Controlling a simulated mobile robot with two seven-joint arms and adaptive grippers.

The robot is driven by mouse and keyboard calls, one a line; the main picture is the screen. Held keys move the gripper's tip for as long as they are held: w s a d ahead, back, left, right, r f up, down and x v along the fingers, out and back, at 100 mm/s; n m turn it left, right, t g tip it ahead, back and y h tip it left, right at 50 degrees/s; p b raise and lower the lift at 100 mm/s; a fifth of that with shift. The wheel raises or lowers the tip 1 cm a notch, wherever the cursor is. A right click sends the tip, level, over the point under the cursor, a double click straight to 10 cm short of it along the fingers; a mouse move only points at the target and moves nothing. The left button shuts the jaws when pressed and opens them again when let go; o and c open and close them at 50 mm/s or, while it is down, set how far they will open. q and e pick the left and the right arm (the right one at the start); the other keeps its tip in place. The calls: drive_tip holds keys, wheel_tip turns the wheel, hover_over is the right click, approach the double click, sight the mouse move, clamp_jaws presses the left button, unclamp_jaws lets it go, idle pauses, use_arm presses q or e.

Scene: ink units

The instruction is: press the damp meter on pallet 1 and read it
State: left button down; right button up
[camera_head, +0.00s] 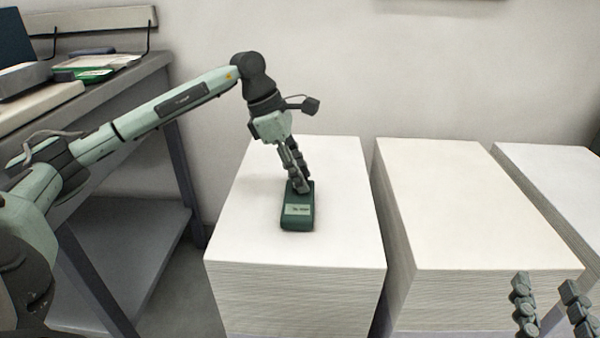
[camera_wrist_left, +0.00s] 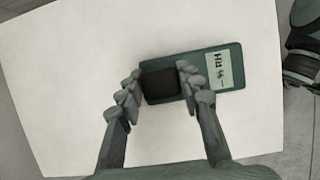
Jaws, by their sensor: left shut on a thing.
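The damp meter (camera_head: 297,218) is a dark green box lying flat on the top of the left paper stack (camera_head: 345,190). My left gripper (camera_head: 298,186) reaches down to its far end and is shut on it. In the left wrist view the fingers (camera_wrist_left: 160,80) stand either side of the meter's black part (camera_wrist_left: 161,85). The meter's pale display (camera_wrist_left: 221,70) shows the letters RH and what look like dashes; I make out no digits. My right gripper (camera_head: 546,285) is open and empty, in front of the middle stack.
A middle paper stack (camera_head: 460,205) and a right one (camera_head: 560,180) stand beside the left stack, with narrow gaps between. A grey bench (camera_head: 125,80) with a green-edged tray (camera_head: 95,65) stands at the left. The stack tops around the meter are clear.

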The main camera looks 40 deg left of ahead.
use_arm(q)
drive_tip(key=shift+f, duration=0.5)
idle(1.1)
drive_tip(key=shift+r+p, duration=2.45)
drive_tip(key=shift+r, duration=1.15)
